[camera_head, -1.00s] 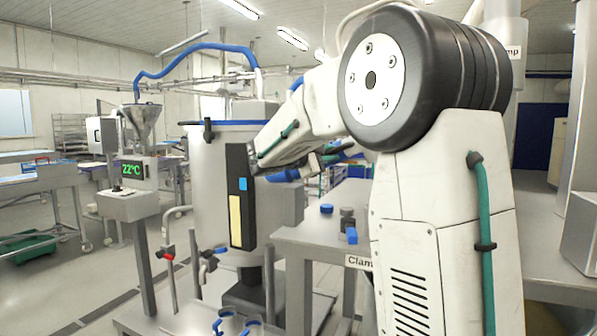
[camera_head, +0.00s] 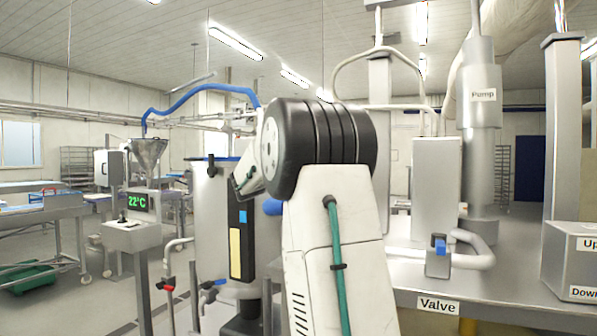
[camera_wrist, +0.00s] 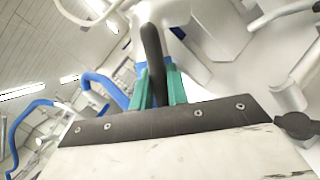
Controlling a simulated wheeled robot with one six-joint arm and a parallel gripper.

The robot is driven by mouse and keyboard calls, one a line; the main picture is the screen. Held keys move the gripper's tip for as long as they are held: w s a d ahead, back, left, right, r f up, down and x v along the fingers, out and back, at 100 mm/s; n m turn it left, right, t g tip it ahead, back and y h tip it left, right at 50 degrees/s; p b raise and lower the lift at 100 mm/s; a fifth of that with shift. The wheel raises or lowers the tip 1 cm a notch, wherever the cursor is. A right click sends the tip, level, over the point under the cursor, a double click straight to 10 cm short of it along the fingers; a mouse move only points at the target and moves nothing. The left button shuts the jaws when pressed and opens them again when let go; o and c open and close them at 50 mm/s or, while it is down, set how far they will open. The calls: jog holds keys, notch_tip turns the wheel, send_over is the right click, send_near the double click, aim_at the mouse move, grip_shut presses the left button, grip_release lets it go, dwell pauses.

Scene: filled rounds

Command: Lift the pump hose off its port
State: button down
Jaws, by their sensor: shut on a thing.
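My gripper (camera_wrist: 158,74) shows in the wrist view, its two teal fingers shut on a dark curved piece (camera_wrist: 151,45) that runs up to a white body. I cannot tell whether this piece belongs to the pump hose. In the head view my gripper is hidden behind my arm. A blue hose (camera_head: 185,97) arches from the funnel to the steel vat, and its vat end is hidden by my arm. A blue hose also shows at the left of the wrist view (camera_wrist: 103,90). A pale hose (camera_head: 345,62) arches over the bench beside the pump (camera_head: 480,95), its ends partly hidden.
The vat (camera_head: 208,225) stands behind my arm. On the right, a steel bench (camera_head: 400,285) bears a valve (camera_head: 438,262) with a blue handle and a box with Up and Down labels (camera_head: 575,262).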

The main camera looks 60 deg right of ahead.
jog(key=shift+r, duration=0.1)
jog(key=c, duration=1.4)
grip_release()
jog(key=shift+o, duration=0.2)
jog(key=shift+a, duration=0.1)
jog(key=v, duration=0.7)
jog(key=shift+a, duration=0.3)
jog(key=shift+w, duration=0.1)
